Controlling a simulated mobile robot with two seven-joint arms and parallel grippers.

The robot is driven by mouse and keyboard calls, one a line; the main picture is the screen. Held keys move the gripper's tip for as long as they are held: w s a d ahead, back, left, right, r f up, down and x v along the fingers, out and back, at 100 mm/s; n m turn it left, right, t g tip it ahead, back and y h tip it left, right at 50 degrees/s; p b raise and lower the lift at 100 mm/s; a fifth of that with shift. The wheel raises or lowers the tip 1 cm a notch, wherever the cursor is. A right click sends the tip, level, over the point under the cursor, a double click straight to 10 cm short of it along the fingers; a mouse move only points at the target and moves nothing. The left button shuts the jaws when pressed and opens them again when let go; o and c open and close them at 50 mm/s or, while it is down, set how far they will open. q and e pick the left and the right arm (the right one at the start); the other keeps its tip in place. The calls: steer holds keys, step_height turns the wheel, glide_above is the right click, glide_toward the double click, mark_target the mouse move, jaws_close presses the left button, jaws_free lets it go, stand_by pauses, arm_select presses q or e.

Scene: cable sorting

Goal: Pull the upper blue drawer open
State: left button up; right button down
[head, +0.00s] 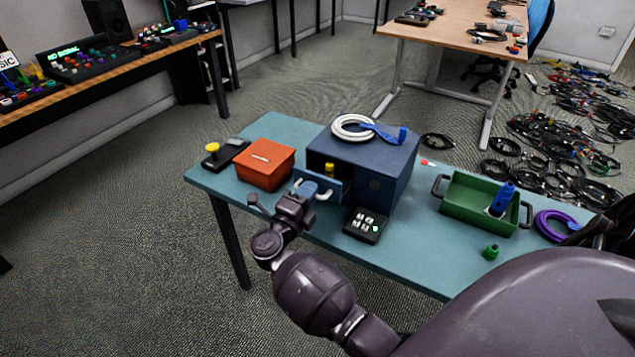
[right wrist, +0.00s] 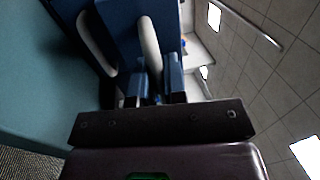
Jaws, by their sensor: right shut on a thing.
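The blue drawer cabinet (head: 392,170) stands on the teal table. Its upper blue drawer (head: 339,187) stands out from the cabinet front, with a dark opening behind it and a yellow item (head: 330,168) inside. My right gripper (head: 306,190) is at the drawer's front, its fingers shut on the pale handle (head: 324,194). In the right wrist view the pale handle (right wrist: 150,45) runs between the blue fingertips (right wrist: 154,88). A second curved pale handle (right wrist: 97,45) shows beside it, free of the fingers. My left gripper is not in view.
An orange-red box (head: 264,165) stands left of the cabinet. A black button pad (head: 366,225) lies in front of it. A coiled white cable (head: 352,127) with a blue strap lies on top. A green tray (head: 470,200) is on the right. The table's front edge runs below my wrist.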

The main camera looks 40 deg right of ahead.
steer(key=r+v, duration=0.1)
steer(key=v, duration=0.6)
steer(key=shift+a, duration=0.3)
steer(key=c, duration=1.2)
jaws_free()
steer(key=shift+r, duration=0.1)
steer(key=shift+s+a, duration=0.1)
